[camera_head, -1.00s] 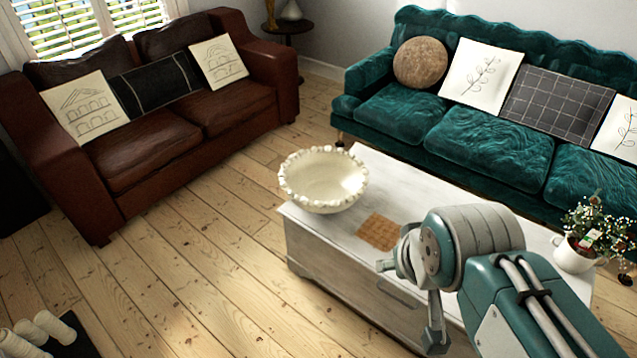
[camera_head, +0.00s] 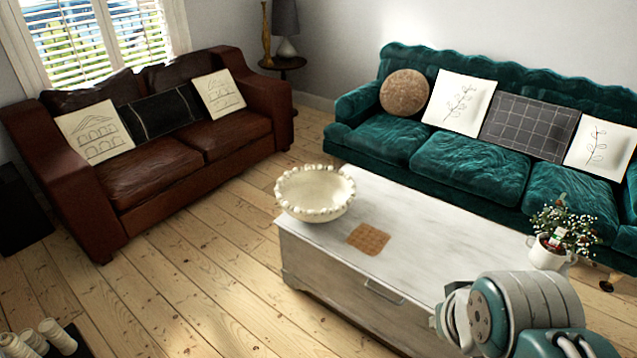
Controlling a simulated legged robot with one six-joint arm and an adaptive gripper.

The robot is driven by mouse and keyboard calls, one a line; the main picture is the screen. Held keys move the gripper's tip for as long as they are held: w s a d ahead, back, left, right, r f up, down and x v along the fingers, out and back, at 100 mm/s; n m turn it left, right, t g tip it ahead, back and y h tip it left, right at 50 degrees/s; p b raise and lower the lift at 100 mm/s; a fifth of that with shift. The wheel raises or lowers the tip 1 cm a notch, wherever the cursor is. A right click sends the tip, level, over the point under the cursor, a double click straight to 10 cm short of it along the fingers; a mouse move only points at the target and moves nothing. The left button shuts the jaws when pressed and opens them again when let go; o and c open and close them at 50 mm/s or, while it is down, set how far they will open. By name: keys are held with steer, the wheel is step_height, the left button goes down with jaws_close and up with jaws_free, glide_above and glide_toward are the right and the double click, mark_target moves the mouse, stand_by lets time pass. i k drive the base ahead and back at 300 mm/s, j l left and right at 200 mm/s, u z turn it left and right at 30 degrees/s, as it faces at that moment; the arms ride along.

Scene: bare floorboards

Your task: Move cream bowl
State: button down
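The cream bowl (camera_head: 315,193) has a beaded rim and stands upright at the far left end of the white coffee table (camera_head: 430,240). It looks empty, and part of its base reaches close to the table's edge. My arm comes in from the lower right corner. Its grey and teal wrist shows in front of the table's near right end, well apart from the bowl. My gripper's fingers are hidden or out of the frame, so their opening does not show.
A brown woven coaster (camera_head: 368,239) lies beside the bowl. A potted plant (camera_head: 549,252) stands at the table's right end. A brown leather sofa (camera_head: 165,160) is at left and a teal sofa (camera_head: 470,160) behind. Floorboards (camera_head: 190,265) are open left of the table.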

mark_target(317, 194)
steer(key=j+z, duration=0.1)
steer(key=z, duration=0.4)
steer(key=i+j+z, duration=0.1)
steer(key=z, duration=0.35)
steer(key=j+z, duration=0.15)
steer(key=z, duration=0.35)
steer(key=i+j, duration=0.1)
steer(key=j, duration=0.7)
steer(key=i+j, duration=0.1)
steer(key=j, duration=0.7)
steer(key=i+j, duration=0.15)
steer(key=j, duration=0.6)
steer(key=i+j, duration=0.1)
steer(key=j, duration=0.7)
steer(key=i+j, duration=0.1)
steer(key=j, duration=0.7)
steer(key=i+j+z, duration=0.1)
steer(key=j, duration=0.7)
